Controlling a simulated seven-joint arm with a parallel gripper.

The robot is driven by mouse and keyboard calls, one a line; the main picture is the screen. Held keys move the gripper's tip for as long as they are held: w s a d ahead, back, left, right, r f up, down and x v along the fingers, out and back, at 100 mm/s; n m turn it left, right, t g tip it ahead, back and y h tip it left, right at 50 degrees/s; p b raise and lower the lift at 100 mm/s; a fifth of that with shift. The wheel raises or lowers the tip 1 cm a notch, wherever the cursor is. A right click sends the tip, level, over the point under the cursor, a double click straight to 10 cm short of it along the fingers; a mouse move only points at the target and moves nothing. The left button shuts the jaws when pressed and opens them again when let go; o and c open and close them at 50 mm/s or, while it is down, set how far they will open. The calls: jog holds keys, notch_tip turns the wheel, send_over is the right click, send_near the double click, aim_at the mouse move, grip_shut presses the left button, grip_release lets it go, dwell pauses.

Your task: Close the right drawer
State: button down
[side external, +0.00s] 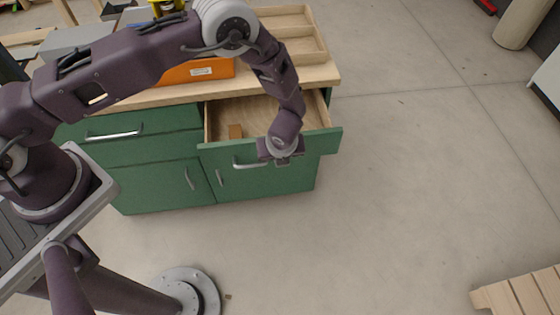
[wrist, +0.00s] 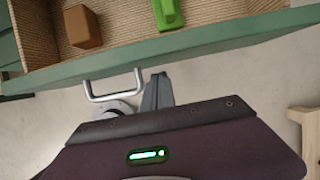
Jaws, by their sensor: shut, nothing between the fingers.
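The right drawer (side external: 312,141) of the green cabinet is pulled open; its wooden inside shows behind the green front. Its silver handle (side external: 249,164) also shows in the wrist view (wrist: 92,91). My gripper (side external: 284,162) is shut and empty, in front of the drawer front and just right of the handle. In the wrist view its fingers (wrist: 157,92) point toward the green drawer front (wrist: 205,42). I cannot tell whether they touch it. A brown block (wrist: 82,26) and a green object (wrist: 168,14) lie in the drawer.
The left drawer (side external: 155,146) is shut, with cabinet doors below. An orange box (side external: 200,71) and a wooden tray (side external: 290,24) sit on the wooden top. The floor right of the cabinet is clear; a wooden pallet (side external: 525,295) lies at the lower right.

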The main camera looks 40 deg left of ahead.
jog(key=shift+w+a, duration=0.35)
